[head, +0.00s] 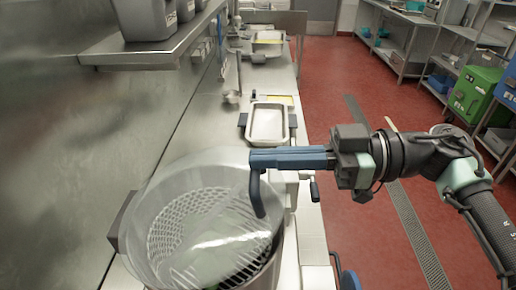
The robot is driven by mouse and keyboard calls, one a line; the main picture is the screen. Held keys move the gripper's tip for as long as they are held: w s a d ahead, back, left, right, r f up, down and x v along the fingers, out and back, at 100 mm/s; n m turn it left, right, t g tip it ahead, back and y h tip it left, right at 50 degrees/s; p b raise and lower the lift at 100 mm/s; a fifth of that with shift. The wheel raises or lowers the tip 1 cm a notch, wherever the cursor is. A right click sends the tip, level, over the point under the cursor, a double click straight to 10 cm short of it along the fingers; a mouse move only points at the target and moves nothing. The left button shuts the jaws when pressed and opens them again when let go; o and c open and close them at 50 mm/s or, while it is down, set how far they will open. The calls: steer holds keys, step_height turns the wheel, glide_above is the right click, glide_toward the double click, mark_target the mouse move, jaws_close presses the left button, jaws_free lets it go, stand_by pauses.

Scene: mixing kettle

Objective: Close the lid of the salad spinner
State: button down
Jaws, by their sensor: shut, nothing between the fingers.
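The salad spinner (165,262) is a large round tub at the bottom of the head view, with a perforated basket (185,222) showing inside. A clear, glossy sheet (232,240) that looks like part of its see-through lid shows across the opening; its exact tilt is hard to tell. My gripper (252,159) is shut and empty, its blue fingers reaching left over the spinner's far right rim. A dark blue curved handle (258,195) hangs down just under the fingertips. I cannot tell whether the fingers touch it.
The steel counter (190,130) runs away from me along a steel wall on the left. A white tray (267,124) stands beyond the spinner. A shelf (150,50) with grey bins overhangs at upper left. Red floor (340,215) is open on the right.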

mark_target(278, 190)
steer(key=f+y+b, duration=0.1)
steer(key=f, duration=0.1)
steer(key=d+f+y+b, duration=0.1)
steer(key=f, duration=0.1)
steer(key=d+f+b, duration=0.1)
steer(key=f+b, duration=0.1)
steer(key=shift+y, duration=0.4)
